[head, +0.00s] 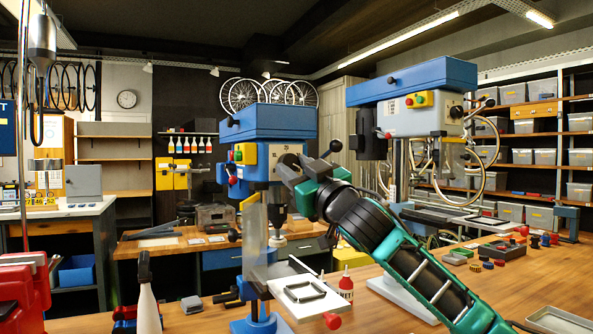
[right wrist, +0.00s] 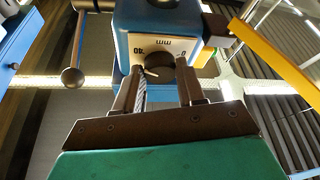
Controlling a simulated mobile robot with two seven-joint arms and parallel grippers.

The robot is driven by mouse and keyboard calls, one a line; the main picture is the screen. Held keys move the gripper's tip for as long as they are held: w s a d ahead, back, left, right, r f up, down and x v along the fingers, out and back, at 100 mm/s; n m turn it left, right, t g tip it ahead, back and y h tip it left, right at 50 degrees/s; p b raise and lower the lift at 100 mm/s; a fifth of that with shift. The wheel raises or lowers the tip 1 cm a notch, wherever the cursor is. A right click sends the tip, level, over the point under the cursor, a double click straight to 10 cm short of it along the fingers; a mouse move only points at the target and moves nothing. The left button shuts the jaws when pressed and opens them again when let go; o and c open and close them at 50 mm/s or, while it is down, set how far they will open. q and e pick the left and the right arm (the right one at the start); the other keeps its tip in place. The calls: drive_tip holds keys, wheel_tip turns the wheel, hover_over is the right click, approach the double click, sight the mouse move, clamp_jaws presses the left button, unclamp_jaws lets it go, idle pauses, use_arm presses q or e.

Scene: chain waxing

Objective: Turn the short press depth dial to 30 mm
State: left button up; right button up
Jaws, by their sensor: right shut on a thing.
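The short press (head: 264,127) has a blue head with a grey front plate, at the middle of the head view. Its dark round depth dial (right wrist: 160,64) shows in the right wrist view, on a pale scale plate (right wrist: 185,45) marked "mm", "40" and "0". A small white mark (right wrist: 152,74) shows by the knob; the exact value it points to cannot be read. My right gripper (head: 288,163) reaches the front plate from the lower right. Its fingers also show in the right wrist view (right wrist: 165,85), shut on the dial from both sides. My left gripper is not in view.
The short press's lever ball (head: 335,146) is close to my wrist.

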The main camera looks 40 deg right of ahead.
drive_tip(key=n+y, duration=0.1)
drive_tip(key=n, duration=0.2)
drive_tip(key=shift+d+y, duration=0.15)
drive_tip(key=shift+y, duration=0.15)
drive_tip(key=shift+s+n+y+b, duration=0.1)
drive_tip(key=shift+n+y+b, duration=0.3)
drive_tip(key=shift+n, duration=0.8)
drive_tip(key=n+g+y+b, duration=0.1)
drive_tip(key=n, duration=0.2)
drive_tip(key=shift+d+b, duration=0.15)
drive_tip(key=shift+b, duration=0.25)
drive_tip(key=shift+r+n+g+y+b, duration=0.3)
drive_tip(key=shift+n+y, duration=0.3)
drive_tip(key=shift+n, duration=0.5)
drive_tip(key=shift+d+r+n, duration=0.1)
drive_tip(key=shift+r+n, duration=0.05)
drive_tip(key=shift+n, duration=0.65)
drive_tip(key=shift+n+g+y+p, duration=0.3)
drive_tip(key=shift+n+g+p, duration=0.2)
drive_tip(key=shift+n+p, duration=0.35)
